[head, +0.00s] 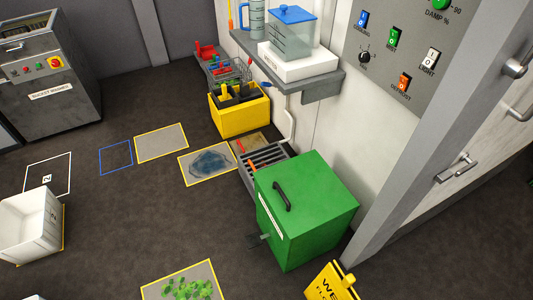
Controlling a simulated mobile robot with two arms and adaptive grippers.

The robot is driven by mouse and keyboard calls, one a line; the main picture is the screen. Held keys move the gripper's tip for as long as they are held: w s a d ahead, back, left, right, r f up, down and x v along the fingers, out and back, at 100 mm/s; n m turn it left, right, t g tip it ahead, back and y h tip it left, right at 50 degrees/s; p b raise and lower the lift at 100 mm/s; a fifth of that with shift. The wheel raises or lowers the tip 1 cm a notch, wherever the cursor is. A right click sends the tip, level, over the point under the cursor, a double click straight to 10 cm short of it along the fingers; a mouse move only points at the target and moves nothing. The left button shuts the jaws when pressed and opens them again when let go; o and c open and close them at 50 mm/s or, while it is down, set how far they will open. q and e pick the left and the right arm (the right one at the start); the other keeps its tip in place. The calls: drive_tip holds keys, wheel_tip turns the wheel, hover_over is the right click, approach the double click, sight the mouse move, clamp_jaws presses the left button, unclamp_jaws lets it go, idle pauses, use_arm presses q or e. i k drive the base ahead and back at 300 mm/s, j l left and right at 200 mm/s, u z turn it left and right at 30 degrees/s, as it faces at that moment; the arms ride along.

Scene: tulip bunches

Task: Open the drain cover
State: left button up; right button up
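A dark slatted drain grate (268,157) lies at the foot of the wall, just behind the green bin. Its bars are visible, and a small orange piece (252,166) shows at its left side. The green bin (304,208) hides part of the grate's near side. I cannot tell from here how the cover is hinged; it looks flat and in place. Neither of my grippers is in view.
The green bin has a black handle and a pedal. A yellow caddy (240,116) stands behind the drain. A shelf (310,84) overhangs nearby. A yellow sign (331,283) stands in front, a white bucket (31,224) at left. Middle floor is mostly clear.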

sight(244, 144)
drive_tip(key=i+j, duration=0.1)
drive_tip(key=j, duration=0.25)
drive_tip(key=i+j, duration=0.15)
drive_tip(key=j, duration=0.2)
drive_tip(key=i+j+z, duration=0.1)
drive_tip(key=j, duration=0.25)
drive_tip(key=i+j+z, duration=0.15)
drive_tip(key=z, duration=0.25)
drive_tip(key=j+z, duration=0.25)
drive_tip(key=z, duration=0.2)
drive_tip(key=i+j+z, duration=0.1)
drive_tip(key=j+z, duration=0.55)
drive_tip(key=j, duration=1.05)
drive_tip(key=j+z, duration=0.25)
drive_tip(key=j, duration=1.05)
